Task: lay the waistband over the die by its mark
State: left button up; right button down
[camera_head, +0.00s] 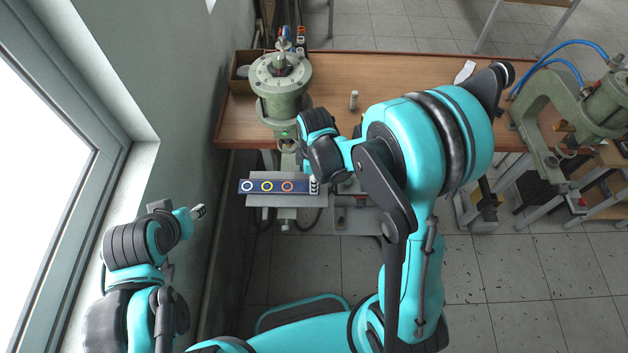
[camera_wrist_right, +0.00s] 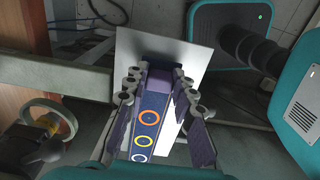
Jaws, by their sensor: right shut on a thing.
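The waistband (camera_head: 277,187) is a dark blue strip with a white, a yellow and an orange ring. It lies lengthwise across a light grey plate (camera_head: 262,202) in front of the green press; I cannot tell if it touches the plate, or which part is the die. My right gripper (camera_head: 314,186) is shut on the right end of the waistband. In the right wrist view the waistband (camera_wrist_right: 153,103) runs between the fingers of this gripper (camera_wrist_right: 160,90), above the pale plate (camera_wrist_right: 146,44). My left gripper (camera_head: 199,211) is small, apart from the waistband at the left; its opening is unclear.
The green press (camera_head: 282,80) stands on the wooden table (camera_head: 345,75) behind the plate. A small pale cylinder (camera_head: 354,100) stands on the table. A second green press (camera_head: 545,110) with blue hoses is at the right. A wall and window close off the left.

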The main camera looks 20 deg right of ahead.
jog(key=shift+f+b, duration=0.3)
jog(key=shift+b, duration=0.2)
dwell(0.7)
jog(key=c, duration=1.2)
grip_release()
notch_tip(320, 180, up, 12)
jog(key=s+d+f+m+t+b, duration=0.1)
jog(key=s+f+m+t+b, duration=0.1)
jog(key=s+f+m+b, duration=0.1)
jog(key=s+d+f+m+t+b, duration=0.2)
jog(key=s+f+m+b, duration=0.1)
jog(key=m+b, duration=0.3)
jog(key=s+d+f+m+t+b, duration=0.1)
jog(key=s+f+m+t+b, duration=0.2)
jog(key=s+m+b, duration=0.1)
jog(key=shift+s+d+f+m+b, duration=0.15)
jog(key=shift+m+b, duration=0.25)
jog(key=shift+m, duration=0.5)
